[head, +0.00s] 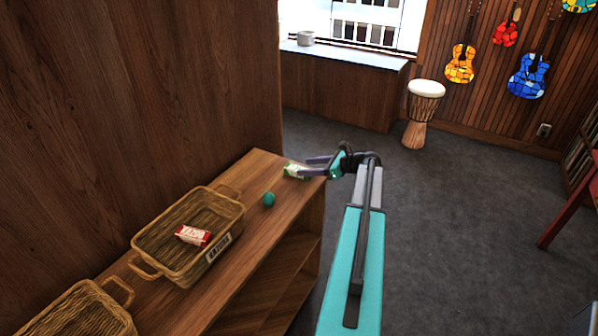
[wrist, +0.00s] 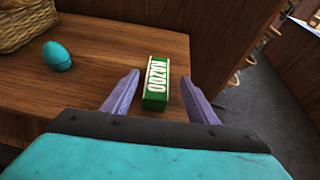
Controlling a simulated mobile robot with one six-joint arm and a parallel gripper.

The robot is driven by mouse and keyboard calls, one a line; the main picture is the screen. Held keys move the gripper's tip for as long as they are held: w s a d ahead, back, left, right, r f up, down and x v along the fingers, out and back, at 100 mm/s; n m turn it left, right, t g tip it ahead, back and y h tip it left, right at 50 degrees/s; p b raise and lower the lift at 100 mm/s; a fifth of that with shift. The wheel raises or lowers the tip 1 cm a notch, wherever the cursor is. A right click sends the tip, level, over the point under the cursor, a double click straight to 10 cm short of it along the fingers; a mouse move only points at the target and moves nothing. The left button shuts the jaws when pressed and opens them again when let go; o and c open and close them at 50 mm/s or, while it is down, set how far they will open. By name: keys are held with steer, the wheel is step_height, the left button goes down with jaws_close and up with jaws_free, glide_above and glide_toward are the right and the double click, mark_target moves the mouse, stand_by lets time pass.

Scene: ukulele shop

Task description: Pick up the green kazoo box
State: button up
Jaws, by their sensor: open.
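The green kazoo box (wrist: 156,84) lies on the wooden shelf top near its right end, with white KAZOO lettering facing up. In the head view the box (head: 294,171) sits at the far end of the shelf, partly hidden by my gripper. My gripper (head: 314,167) is open and reaches in over the shelf edge from the right. In the wrist view the two purple fingers of my gripper (wrist: 160,85) stand apart, one on each side of the box, with gaps between.
A teal egg-shaped object (head: 268,199) stands left of the box. A wooden wall (head: 140,100) rises behind the shelf. Open floor (head: 450,220) lies right.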

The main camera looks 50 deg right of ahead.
mark_target(298, 168)
stand_by(0.3)
steer(key=shift+p+x, duration=0.95)
steer(key=shift+x, duration=0.35)
steer(key=shift+p+x, duration=0.45)
steer(key=shift+x, duration=0.9)
steer(key=shift+s+a+f, duration=0.1)
steer(key=shift+s+f, duration=0.05)
steer(key=c, duration=1.1)
steer(key=shift+r+b, duration=1.65)
steer(key=shift+r, duration=3.35)
